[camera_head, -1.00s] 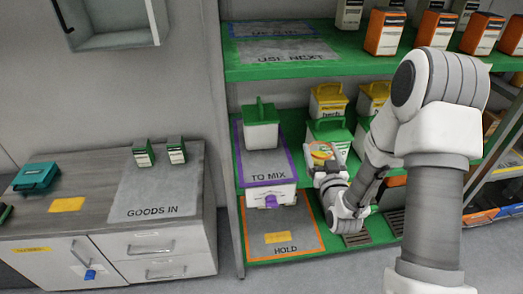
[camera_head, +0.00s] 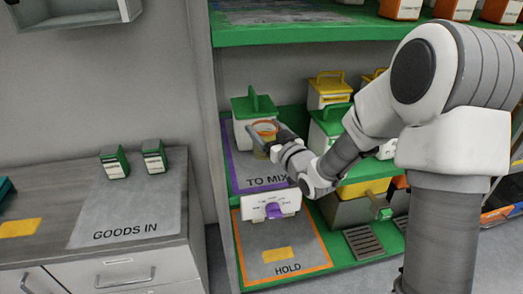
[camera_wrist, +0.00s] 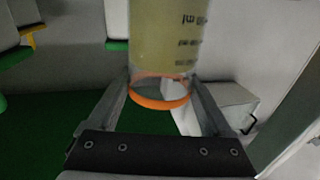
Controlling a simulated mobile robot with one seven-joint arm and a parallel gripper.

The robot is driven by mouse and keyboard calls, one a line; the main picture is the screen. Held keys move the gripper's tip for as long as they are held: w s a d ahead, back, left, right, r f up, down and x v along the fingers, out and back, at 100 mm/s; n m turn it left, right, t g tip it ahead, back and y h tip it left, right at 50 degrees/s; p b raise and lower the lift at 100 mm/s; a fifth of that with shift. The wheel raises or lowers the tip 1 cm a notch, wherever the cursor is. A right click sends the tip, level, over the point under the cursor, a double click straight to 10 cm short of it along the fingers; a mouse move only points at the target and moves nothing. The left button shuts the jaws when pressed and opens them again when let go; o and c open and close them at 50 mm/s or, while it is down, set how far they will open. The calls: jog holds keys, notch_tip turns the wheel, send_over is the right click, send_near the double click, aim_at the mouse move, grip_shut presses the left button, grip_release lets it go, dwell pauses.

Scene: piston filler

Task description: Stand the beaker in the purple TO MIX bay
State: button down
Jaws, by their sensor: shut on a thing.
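The beaker (camera_head: 265,136) is clear with an orange ring and holds yellowish liquid. In the wrist view the beaker (camera_wrist: 166,38) shows ml marks, with its orange ring (camera_wrist: 160,98) between the fingers. My gripper (camera_head: 268,146) is shut on the beaker, which looks roughly upright. In the head view it appears over the rear right part of the TO MIX bay (camera_head: 243,177), a grey pad with a purple border on the green shelf. I cannot tell whether the beaker's base touches the pad; my gripper and wrist partly cover this area.
A white tub with a green lid (camera_head: 252,115) stands at the back of the bay, close to the beaker. More lidded tubs (camera_head: 328,92) stand to the right. The HOLD bay (camera_head: 265,245) lies below. The upper green shelf (camera_head: 300,33) runs overhead. The front of the bay is clear.

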jog(key=shift+f+b, duration=0.8)
jog(key=shift+f, duration=2)
jog(key=shift+f, duration=0.15)
grip_release()
